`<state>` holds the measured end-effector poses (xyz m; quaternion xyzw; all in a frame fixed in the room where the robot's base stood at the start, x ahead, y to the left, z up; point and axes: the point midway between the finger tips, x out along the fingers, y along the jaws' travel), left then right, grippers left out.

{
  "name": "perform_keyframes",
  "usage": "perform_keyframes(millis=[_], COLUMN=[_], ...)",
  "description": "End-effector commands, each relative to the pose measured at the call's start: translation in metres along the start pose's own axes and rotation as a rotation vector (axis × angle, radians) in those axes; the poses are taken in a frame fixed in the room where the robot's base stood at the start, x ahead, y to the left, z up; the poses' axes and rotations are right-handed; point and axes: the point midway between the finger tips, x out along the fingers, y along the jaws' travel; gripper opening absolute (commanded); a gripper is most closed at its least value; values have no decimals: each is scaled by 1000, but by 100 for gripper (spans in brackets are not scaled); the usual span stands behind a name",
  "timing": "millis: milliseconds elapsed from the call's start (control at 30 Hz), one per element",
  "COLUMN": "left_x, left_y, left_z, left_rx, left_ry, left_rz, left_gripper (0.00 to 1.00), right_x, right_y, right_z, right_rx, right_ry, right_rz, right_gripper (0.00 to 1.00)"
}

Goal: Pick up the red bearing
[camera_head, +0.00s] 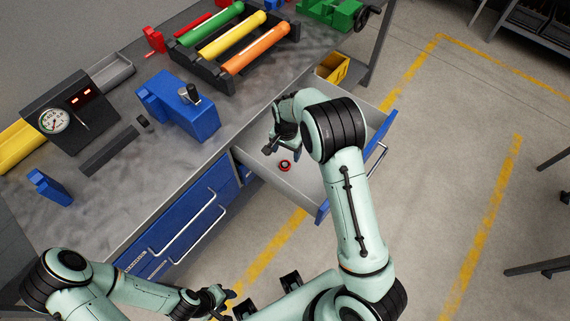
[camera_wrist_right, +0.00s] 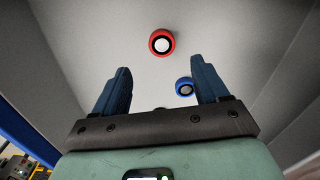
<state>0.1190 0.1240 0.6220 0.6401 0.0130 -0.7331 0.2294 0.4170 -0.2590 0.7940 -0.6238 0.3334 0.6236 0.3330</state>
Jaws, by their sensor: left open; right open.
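The red bearing (camera_head: 285,166) is a small ring lying on the floor of an open drawer (camera_head: 262,178). It also shows near the top middle of the right wrist view (camera_wrist_right: 162,42), beyond the fingertips and roughly between their lines. My right gripper (camera_head: 275,145) is inside or over the drawer, close to the red bearing; its open, empty fingers (camera_wrist_right: 160,68) show in the wrist view. A blue bearing (camera_wrist_right: 184,87) lies nearer the right finger in that view; my right arm seems to hide it in the head view. My left gripper (camera_head: 218,298) is open, low at the bottom.
The workbench (camera_head: 110,215) carries a blue vise-like block (camera_head: 185,115), a gauge box (camera_head: 65,115) and a rack with green, yellow and orange cylinders (camera_head: 255,48). The drawer walls surround the bearings. A yellow bin (camera_head: 335,68) stands behind the drawer. Open floor lies right.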

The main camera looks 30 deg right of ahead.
Motion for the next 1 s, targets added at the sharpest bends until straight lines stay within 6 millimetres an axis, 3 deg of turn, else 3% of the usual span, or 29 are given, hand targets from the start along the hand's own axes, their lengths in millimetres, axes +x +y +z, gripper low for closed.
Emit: perform_keyframes(millis=[100, 333, 600, 900, 967, 1000], left_x=[1, 0, -3, -3, -3, -3], left_y=[0, 0, 2, 2, 2, 2], left_z=[0, 0, -2, -2, -2, -2], left_rx=[0, 1, 2, 2, 2, 2], left_ry=[0, 0, 3, 2, 2, 2], left_rz=[0, 1, 1, 1, 1, 1], left_gripper=[43, 43, 43, 43, 43, 43], right_x=[18, 35, 72, 78, 78, 78], right_y=[0, 0, -2, -3, -3, -3], right_z=[0, 0, 0, 0, 0, 0], right_rx=[1, 2, 0, 1, 1, 1], right_ry=[0, -1, 0, 1, 1, 1], right_rz=[2, 1, 1, -1, -1, -1], right_gripper=[74, 74, 74, 74, 57, 44])
